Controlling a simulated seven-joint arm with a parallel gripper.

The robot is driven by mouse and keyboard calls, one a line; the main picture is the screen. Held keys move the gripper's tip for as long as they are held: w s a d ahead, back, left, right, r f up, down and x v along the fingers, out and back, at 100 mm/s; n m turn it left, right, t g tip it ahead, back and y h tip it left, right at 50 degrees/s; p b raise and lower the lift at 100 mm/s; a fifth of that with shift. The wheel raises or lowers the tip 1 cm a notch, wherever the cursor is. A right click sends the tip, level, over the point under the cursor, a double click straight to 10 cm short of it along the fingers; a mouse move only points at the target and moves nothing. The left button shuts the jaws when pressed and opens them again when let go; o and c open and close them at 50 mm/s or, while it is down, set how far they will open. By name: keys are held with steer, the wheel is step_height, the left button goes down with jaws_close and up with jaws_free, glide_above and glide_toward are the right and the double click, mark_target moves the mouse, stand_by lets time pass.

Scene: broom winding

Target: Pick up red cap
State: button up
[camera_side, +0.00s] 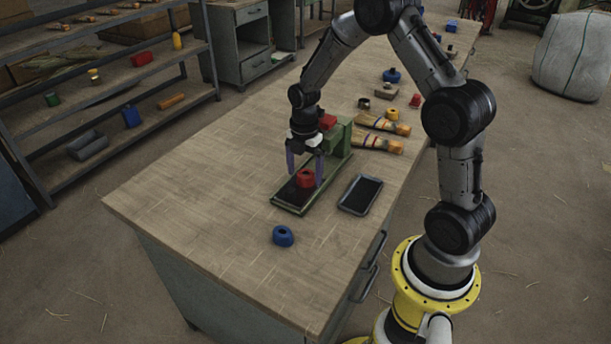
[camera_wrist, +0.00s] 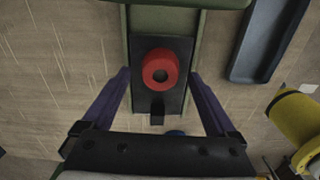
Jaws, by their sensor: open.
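The red cap (camera_side: 305,178) is a short round piece with a hole in its top. It sits on the black plate of a green fixture (camera_side: 288,207) on the workbench. In the wrist view the red cap (camera_wrist: 161,68) lies ahead of my gripper, near the middle line between the fingers. My gripper (camera_side: 305,172) points down over the fixture, with its purple fingers apart. In the wrist view the fingers of my gripper (camera_wrist: 160,95) are wide apart with nothing between their tips and the cap's sides touching.
A blue cap (camera_side: 283,236) stands on the bench in front of the fixture. A dark tray (camera_side: 360,195) lies to its right. The green upright block (camera_side: 338,135) and broom heads (camera_side: 378,143) are behind. The bench's left side is clear.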

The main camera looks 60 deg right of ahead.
steer(key=shift+f, duration=0.15)
jaws_close()
stand_by(0.4)
